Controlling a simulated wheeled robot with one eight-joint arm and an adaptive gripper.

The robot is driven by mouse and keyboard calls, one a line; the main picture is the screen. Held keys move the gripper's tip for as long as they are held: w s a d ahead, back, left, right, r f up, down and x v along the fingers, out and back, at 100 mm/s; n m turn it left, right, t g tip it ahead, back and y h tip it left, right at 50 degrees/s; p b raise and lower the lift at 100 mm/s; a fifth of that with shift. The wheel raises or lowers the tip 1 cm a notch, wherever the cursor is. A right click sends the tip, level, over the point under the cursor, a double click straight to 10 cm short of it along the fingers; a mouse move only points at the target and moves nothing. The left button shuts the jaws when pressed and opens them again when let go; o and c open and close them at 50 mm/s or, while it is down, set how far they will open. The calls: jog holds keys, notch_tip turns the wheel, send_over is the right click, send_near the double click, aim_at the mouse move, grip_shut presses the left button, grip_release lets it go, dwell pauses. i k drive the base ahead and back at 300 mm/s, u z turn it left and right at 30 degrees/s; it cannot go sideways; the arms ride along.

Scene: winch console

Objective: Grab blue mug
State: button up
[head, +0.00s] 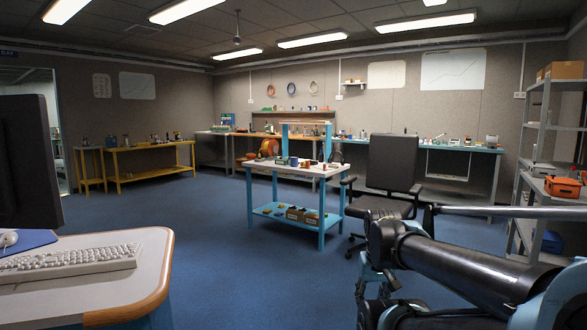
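No blue mug can be made out for certain from here. A small blue item (293,161) stands among other small things on the white-topped workbench (262,166) in the middle of the room. It is too small to tell whether it is a mug. My arm's dark links fill the lower right of the head view, well in front of that bench. The fingers of my gripper cannot be made out in this view.
A black office chair (390,165) stands right of the middle bench. A desk with a keyboard (70,265) is close at the lower left. Grey shelving (540,130) stands at the right, a yellow bench (150,150) at the back left. Blue floor between is clear.

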aim_at(295, 160)
jog(key=u, duration=0.3)
jog(key=i, duration=1.85)
jog(key=u, duration=0.25)
jog(key=i, duration=1.4)
jog(key=z, duration=0.3)
jog(key=i, duration=1.35)
jog(key=z, duration=0.5)
jog(key=i, duration=0.8)
jog(key=z, duration=0.15)
